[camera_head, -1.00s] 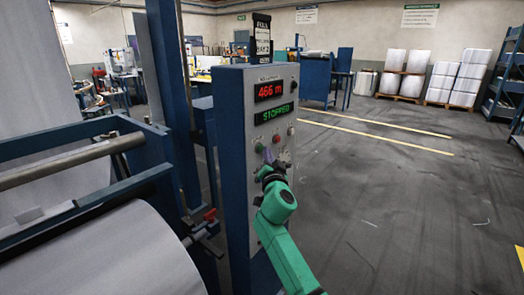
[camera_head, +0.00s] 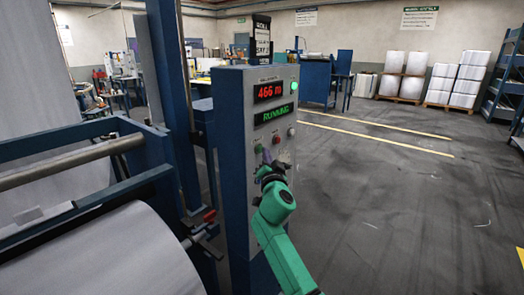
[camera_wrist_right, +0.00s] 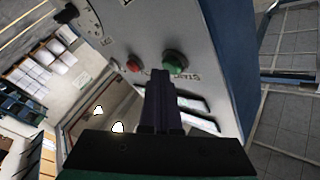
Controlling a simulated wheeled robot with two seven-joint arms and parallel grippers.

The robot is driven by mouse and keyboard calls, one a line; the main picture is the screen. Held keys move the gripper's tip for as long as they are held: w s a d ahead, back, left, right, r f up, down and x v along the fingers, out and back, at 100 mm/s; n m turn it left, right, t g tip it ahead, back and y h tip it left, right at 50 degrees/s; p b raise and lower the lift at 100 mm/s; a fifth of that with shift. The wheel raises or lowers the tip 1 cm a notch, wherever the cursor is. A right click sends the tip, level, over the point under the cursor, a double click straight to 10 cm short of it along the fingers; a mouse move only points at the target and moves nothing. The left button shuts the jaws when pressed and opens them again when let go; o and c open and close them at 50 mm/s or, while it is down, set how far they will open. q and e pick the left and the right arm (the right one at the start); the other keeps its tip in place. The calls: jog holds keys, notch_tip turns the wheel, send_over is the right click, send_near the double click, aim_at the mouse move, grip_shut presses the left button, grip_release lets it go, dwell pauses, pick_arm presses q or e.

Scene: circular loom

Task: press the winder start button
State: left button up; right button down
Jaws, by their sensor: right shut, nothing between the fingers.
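The winder control panel (camera_head: 234,150) is a grey box on a blue post. Its upper display (camera_head: 270,92) reads 466 m in red, and its lower display (camera_head: 272,115) reads RUNNING in green. The green start button (camera_head: 259,148) is at the panel's lower left and also shows in the right wrist view (camera_wrist_right: 174,62) beside the word START. My right gripper (camera_head: 267,157) is shut and empty, with its fingertips right by the green button. In the right wrist view the fingertips (camera_wrist_right: 160,76) overlap its lower edge; I cannot tell whether they touch. My left gripper is not in view.
A red button (camera_head: 276,139) and a pale one (camera_head: 291,132) are close by on the same panel. A green lamp (camera_head: 294,86) glows at its upper right. The fabric roll (camera_head: 110,255) and blue frame stand at left. Open floor (camera_head: 400,210) lies to the right.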

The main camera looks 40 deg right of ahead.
jog(key=shift+s+d, duration=0.15)
jog(key=shift+s, duration=0.5)
jog(key=s, duration=0.1)
jog(key=s+d+p, duration=0.1)
jog(key=s, duration=0.1)
jog(key=s+p, duration=0.1)
jog(key=shift+s+d, duration=0.25)
jog(key=shift+s, duration=0.15)
dwell(0.4)
